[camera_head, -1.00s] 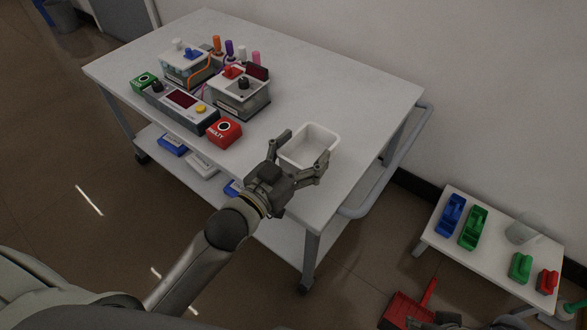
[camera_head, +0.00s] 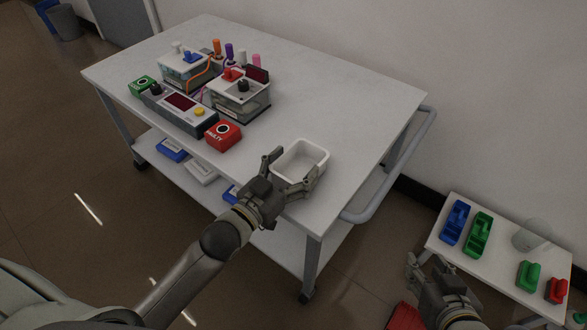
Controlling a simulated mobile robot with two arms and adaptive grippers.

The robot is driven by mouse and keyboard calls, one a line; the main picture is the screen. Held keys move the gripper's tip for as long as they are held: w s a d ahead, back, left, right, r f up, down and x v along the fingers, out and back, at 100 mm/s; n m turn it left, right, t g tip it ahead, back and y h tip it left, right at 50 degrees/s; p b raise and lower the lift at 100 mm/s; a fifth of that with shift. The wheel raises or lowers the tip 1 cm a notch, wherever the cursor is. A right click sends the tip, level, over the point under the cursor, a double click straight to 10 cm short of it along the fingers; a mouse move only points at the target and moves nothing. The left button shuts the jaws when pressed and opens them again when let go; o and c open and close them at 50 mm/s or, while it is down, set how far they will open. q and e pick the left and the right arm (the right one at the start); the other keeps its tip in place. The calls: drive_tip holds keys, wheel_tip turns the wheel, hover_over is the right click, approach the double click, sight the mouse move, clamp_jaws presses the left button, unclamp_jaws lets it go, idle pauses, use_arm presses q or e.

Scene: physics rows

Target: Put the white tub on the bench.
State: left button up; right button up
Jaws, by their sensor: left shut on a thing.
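The white tub (camera_head: 303,148) is an open, empty rectangular container, upright at the near right part of the cart top (camera_head: 350,100). My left gripper (camera_head: 295,172) is shut on the white tub from its near side, with a finger at each side. Whether the tub touches the cart top is hard to tell. A low white bench (camera_head: 494,259) stands on the floor at the right. My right gripper (camera_head: 428,265) is at the lower right, left of the bench, with its fingers apart and empty.
On the cart stand boxes with knobs, a control panel (camera_head: 180,108) and a red box (camera_head: 223,135). The bench holds a blue holder (camera_head: 454,222), green items, a red item (camera_head: 556,290) and a clear cup (camera_head: 530,236). A red dustpan (camera_head: 404,318) lies partly hidden by my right gripper.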

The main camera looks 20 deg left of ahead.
use_arm(q)
drive_tip(key=shift+f, duration=0.1)
drive_tip(key=o, duration=1)
